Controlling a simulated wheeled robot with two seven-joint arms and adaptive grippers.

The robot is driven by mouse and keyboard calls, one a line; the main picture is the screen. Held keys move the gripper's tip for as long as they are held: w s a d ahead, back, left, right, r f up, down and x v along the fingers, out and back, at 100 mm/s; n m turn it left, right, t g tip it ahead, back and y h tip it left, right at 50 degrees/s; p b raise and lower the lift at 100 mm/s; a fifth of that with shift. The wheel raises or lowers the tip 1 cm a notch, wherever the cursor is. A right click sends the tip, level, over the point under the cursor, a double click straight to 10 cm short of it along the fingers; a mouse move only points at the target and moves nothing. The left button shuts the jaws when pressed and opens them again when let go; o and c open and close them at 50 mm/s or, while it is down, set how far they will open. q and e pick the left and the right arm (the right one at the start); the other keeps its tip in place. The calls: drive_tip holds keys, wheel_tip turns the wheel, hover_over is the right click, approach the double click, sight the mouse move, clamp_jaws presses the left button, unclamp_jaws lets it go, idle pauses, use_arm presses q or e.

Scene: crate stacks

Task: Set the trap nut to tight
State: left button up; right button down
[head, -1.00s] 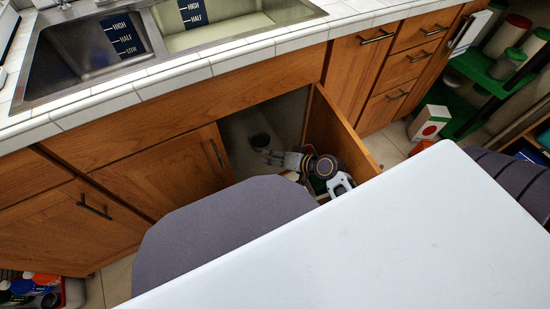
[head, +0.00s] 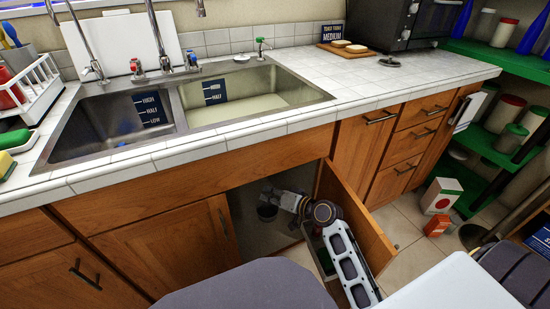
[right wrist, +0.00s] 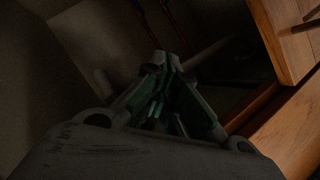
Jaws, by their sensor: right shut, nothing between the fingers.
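I cannot make out the trap nut in either view; the inside of the sink cabinet is dark. The cabinet (head: 248,234) under the sink stands open, its right door (head: 352,215) swung out. My right arm reaches in through the opening. My left gripper is not in view.
The double sink (head: 190,105) and tiled counter edge (head: 190,150) lie above the opening. The open door stands close to my right forearm. A grey rounded surface (head: 245,290) and a white one (head: 455,285) fill the front. Boxes (head: 440,197) stand on the floor at right.

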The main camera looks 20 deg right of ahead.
drive_tip(key=w+d+r+m+t, duration=0.1)
drive_tip(key=w+d+m+t, duration=0.15)
drive_tip(key=w, duration=0.45)
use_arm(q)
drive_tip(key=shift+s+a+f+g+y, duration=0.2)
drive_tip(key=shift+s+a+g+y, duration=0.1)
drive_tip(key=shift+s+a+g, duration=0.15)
use_arm(e)
drive_tip(key=w+d+f+m+t+h, duration=0.1)
drive_tip(key=w+d+m+t+h, duration=0.1)
drive_tip(key=d+m+h, duration=0.5)
drive_tip(key=d+m+t, duration=0.1)
drive_tip(key=m, duration=0.3)
drive_tip(key=shift+d+f, duration=0.15)
drive_tip(key=shift+f, duration=0.2)
drive_tip(key=shift+w, duration=0.2)
